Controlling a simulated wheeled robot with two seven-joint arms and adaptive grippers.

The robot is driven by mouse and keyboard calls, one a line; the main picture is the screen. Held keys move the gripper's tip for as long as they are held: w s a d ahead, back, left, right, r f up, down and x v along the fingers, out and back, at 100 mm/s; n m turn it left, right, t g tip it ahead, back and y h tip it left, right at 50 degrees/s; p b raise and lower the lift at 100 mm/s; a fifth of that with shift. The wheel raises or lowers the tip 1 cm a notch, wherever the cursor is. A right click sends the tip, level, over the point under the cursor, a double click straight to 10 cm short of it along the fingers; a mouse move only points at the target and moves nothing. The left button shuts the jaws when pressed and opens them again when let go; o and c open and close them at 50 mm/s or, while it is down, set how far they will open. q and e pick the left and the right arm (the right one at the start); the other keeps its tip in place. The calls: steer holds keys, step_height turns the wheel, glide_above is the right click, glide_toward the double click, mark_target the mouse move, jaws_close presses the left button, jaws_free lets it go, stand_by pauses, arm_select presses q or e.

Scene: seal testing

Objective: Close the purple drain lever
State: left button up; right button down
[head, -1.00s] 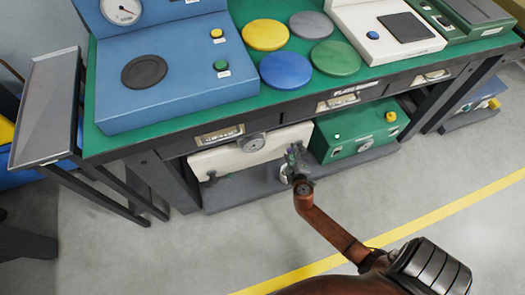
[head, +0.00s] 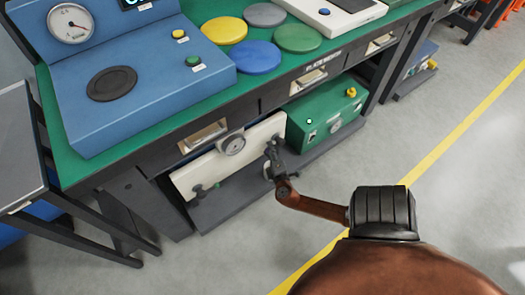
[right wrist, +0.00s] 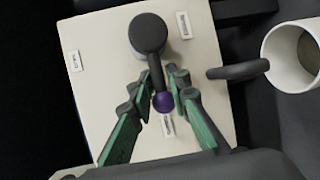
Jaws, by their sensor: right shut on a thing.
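The purple drain lever shows in the right wrist view as a dark grey arm with a purple ball end (right wrist: 164,102). It hangs down from a round dark hub, slanting slightly right, on a cream panel (right wrist: 105,60). My right gripper (right wrist: 165,82) has its green fingers on both sides of the lever near the ball and is shut on it. In the head view my right gripper (head: 272,150) is at the right part of the cream panel (head: 190,180) under the bench and hides the lever. My left gripper is not in view.
Drawers hang above under the green bench top. A grey side table (head: 18,150) is at left. The floor at right is clear.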

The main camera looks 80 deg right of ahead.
steer(key=shift+w+a+f, duration=0.15)
steer(key=shift+w+a, duration=0.05)
steer(key=shift+a, duration=0.15)
steer(key=c, duration=2.1)
jaws_free()
steer(key=shift+o, duration=0.4)
steer(key=shift+s+d, duration=0.1)
steer(key=shift+d, duration=0.05)
steer(key=v, duration=1.2)
